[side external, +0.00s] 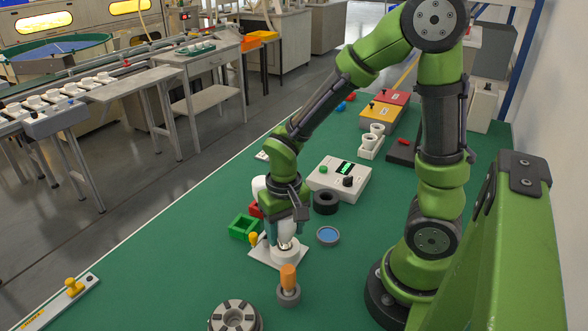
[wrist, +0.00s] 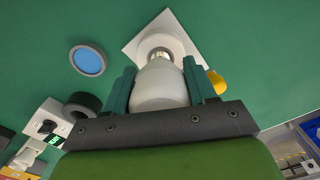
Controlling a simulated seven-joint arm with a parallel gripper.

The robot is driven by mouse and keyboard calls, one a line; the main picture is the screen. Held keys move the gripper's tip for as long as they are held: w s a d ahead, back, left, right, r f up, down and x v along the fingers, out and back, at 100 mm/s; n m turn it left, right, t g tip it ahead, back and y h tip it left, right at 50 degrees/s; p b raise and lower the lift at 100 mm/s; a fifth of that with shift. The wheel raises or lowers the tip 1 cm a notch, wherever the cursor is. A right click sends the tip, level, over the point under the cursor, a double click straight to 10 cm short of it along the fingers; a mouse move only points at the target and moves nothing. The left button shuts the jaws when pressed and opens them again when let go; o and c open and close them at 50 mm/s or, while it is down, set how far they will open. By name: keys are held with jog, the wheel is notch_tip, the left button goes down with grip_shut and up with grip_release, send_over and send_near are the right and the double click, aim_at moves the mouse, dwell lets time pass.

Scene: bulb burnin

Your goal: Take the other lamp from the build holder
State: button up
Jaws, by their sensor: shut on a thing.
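My gripper (side external: 287,212) points down over the build holder, a white square plate (side external: 264,254) with a round socket (side external: 284,256). The gripper is shut on a white lamp (side external: 287,229), and its fingers sit on both sides of the lamp's body. In the wrist view the lamp (wrist: 160,88) is between the two dark green fingers, with its metal cap pointing at the socket ring (wrist: 161,44). The cap is at the ring's opening; I cannot tell whether it is seated or just above. The lamp looks about upright.
A yellow knob (side external: 253,239) stands at the plate's edge, near a green bin (side external: 243,227) and a red one (side external: 256,209). A blue disc (side external: 328,236), black ring (side external: 326,202) and meter box (side external: 340,179) lie right. An orange-handled piece (side external: 288,278) stands in front.

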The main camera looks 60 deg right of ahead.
jog(key=shift+r, duration=6.4)
jog(key=shift+f, duration=0.1)
